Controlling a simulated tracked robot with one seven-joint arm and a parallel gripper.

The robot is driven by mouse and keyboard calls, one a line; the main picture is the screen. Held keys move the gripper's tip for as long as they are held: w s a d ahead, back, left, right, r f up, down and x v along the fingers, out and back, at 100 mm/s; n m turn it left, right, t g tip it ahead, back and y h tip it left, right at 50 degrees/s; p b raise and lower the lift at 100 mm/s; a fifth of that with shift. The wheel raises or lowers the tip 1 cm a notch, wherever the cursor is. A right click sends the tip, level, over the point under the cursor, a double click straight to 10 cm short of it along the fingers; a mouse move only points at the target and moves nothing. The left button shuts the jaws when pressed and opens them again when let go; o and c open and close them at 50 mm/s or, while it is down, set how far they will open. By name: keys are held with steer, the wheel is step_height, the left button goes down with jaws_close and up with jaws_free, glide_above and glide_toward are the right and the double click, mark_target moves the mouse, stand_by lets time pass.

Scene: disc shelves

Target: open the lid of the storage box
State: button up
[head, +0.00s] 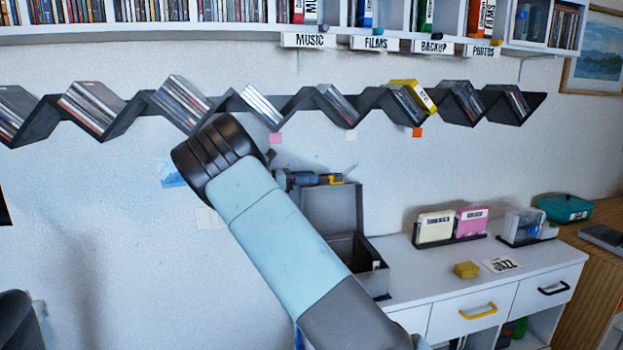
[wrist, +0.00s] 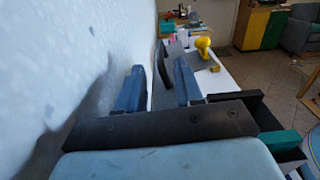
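The grey storage box (head: 377,284) stands at the left end of the white cabinet, partly hidden behind my arm. Its lid (head: 333,208) is raised and stands roughly upright at the back, near the wall, so the dark inside shows. My gripper (head: 325,180) is at the lid's top edge, partly hidden by my arm. In the wrist view the two blue fingers of my gripper (wrist: 159,86) are apart. A dark upright panel, seemingly the lid (wrist: 162,65), shows between them. I cannot see either finger clearly touching it.
The wall is close behind my gripper. The zigzag disc shelf (head: 350,104) hangs above. On the white cabinet top (head: 422,268) are a yellow block (head: 466,270), a card (head: 501,265) and a disc holder (head: 450,240). The cabinet's front middle is clear.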

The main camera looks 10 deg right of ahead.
steer(key=shift+d, duration=1.05)
steer(key=shift+c, duration=0.3)
jaws_close()
